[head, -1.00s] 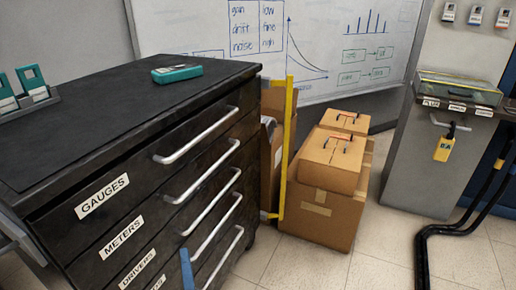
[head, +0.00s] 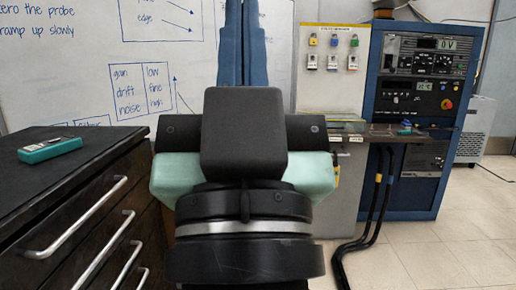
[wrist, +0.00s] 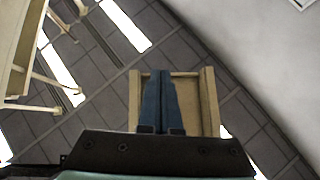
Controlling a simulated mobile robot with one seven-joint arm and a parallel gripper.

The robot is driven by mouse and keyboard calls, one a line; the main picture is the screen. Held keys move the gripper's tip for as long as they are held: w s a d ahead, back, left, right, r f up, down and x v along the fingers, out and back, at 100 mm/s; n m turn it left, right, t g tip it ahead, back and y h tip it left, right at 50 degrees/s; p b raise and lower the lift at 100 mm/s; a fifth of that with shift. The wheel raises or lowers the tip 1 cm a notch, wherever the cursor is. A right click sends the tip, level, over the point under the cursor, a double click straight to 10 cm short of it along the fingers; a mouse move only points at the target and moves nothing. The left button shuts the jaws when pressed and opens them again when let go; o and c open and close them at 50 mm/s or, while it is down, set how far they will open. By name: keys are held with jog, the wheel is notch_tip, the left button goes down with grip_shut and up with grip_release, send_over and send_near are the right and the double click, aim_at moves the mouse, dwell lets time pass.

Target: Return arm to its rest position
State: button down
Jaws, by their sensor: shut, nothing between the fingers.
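My gripper (head: 243,12) stands upright in the middle of the head view, above my dark wrist and pale green arm parts. Its two long blue fingers are together with nothing between them. The top of the fingers reaches the upper edge of the head view, in front of the whiteboard. In the wrist view my gripper (wrist: 160,74) points up at a grey tiled ceiling with bright light panels. The fingers overlap a pale boxy frame (wrist: 207,97) there, and I cannot tell what it is.
A black drawer cabinet (head: 110,205) with a teal device (head: 50,149) on top stands at left. The whiteboard (head: 60,70) is behind. A blue instrument rack (head: 411,195) and a grey bench (head: 338,205) stand at right, with black cables (head: 378,200).

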notch_tip(320, 180, up, 27)
jog(key=s+d+h+p, duration=0.1)
jog(key=p, duration=2.5)
jog(key=shift+s+r+t, duration=0.15)
jog(key=shift+r+t, duration=0.05)
jog(key=shift+t, duration=0.1)
